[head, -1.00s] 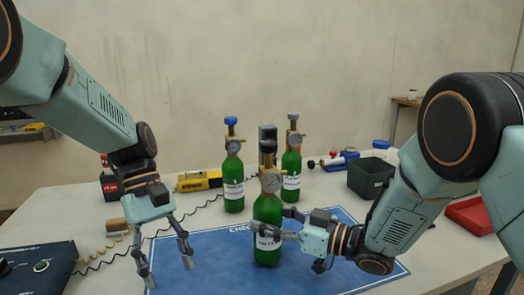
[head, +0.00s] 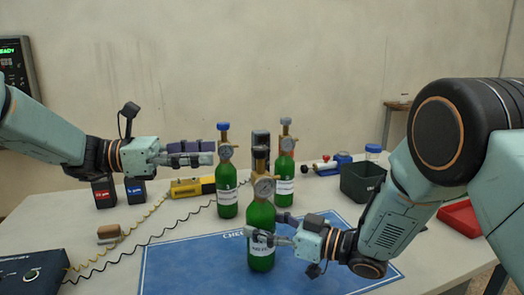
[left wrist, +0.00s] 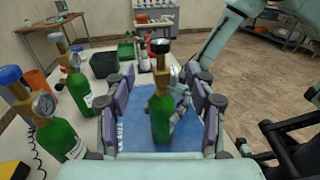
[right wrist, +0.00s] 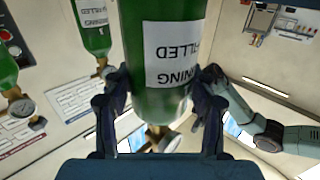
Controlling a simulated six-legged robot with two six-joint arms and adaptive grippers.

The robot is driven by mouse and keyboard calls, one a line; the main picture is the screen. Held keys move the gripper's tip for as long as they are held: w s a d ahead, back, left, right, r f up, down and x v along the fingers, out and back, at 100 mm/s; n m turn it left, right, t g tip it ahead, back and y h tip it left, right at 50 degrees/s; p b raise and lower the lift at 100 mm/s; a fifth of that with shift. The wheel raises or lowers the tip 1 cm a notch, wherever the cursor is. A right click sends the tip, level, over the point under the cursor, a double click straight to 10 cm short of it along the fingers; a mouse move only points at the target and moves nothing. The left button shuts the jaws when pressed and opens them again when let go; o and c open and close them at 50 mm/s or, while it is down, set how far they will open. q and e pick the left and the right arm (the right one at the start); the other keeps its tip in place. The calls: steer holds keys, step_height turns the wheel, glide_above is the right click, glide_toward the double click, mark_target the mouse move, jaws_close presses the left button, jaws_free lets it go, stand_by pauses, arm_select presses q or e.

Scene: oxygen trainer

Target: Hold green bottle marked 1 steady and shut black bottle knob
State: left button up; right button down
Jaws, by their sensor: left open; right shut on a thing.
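A green bottle (head: 261,215) with a gauge and a black knob (head: 260,151) stands upright on the blue mat (head: 185,262). Its label is too small to read a number. My right gripper (head: 268,228) is shut around the bottle's body; the right wrist view shows a finger on each side of the green bottle (right wrist: 165,100). My left gripper (head: 207,152) is open and empty, level and pointing right, left of the black knob at about its height. In the left wrist view the black knob (left wrist: 160,46) appears between the open fingers, further out.
Another with a grey knob (head: 284,182) stands behind. A dark bin (head: 361,183) and red tray (head: 460,219) are at right; a control box (head: 32,279) is front left.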

mark_target(262, 147)
arm_select(q)
steer(key=d, duration=0.7)
steer(key=w+d, duration=0.1)
steer(key=d, duration=0.3)
steer(key=shift+w+d+f, duration=0.1)
steer(key=shift+d, duration=0.25)
steer(key=shift+c, duration=0.3)
jaws_close()
